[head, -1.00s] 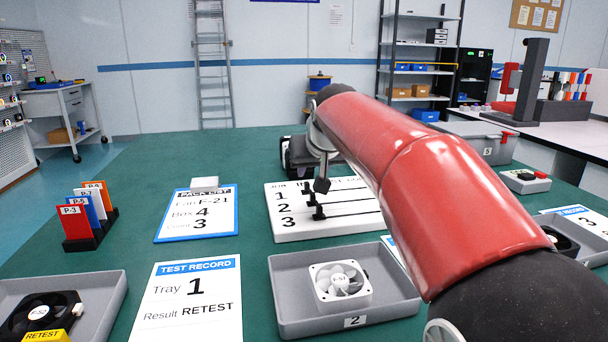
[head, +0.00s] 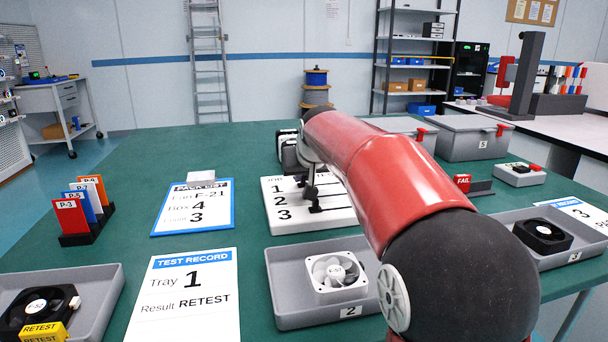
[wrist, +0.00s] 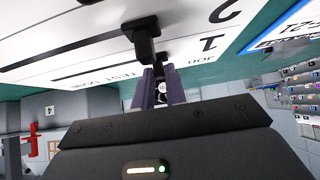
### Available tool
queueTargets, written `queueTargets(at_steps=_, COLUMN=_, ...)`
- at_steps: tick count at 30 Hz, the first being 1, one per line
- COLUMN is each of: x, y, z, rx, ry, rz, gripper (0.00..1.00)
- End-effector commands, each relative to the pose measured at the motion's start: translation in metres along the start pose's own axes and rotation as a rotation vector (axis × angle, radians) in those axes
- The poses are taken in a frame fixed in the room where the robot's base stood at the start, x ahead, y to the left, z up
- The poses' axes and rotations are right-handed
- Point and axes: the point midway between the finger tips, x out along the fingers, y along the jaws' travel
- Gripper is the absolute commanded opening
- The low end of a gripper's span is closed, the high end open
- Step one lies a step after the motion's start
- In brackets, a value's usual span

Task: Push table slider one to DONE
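The white slider board (head: 345,212) lies on the green table, with rows numbered 1, 2 and 3. In the head view my forearm hides most of row 1 and its right part. In the wrist view the board (wrist: 60,30) is upside down, with the slot of row 1 and the words TEST DONE. A black knob (wrist: 143,28) stands just beyond my gripper (wrist: 157,72). The fingertips are at or very near a knob; contact is unclear. A narrow gap shows between the fingers.
A blue-edged pack list (head: 195,222) lies left of the board. Tray 2 (head: 285,308) with a white fan is in front. A red FAIL tag (head: 462,184) and grey boxes (head: 470,140) are to the right. Green table is clear between the pack list and board.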

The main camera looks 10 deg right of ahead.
Motion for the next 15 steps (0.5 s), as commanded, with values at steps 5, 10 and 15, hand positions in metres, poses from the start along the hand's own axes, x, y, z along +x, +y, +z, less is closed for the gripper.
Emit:
queueTargets(at_steps=5, x=-0.0002, y=-0.0001, z=0.0001, rx=0.000, ry=0.000, rz=0.000, gripper=0.00)
queueTargets(at_steps=10, x=-0.0002, y=-0.0002, z=0.0001, rx=0.000, ry=0.000, rz=0.000, gripper=0.00)
queueTargets(at_steps=15, x=-0.0003, y=0.0065, z=0.0000, rx=0.001, ry=0.000, rz=0.001, gripper=0.00)
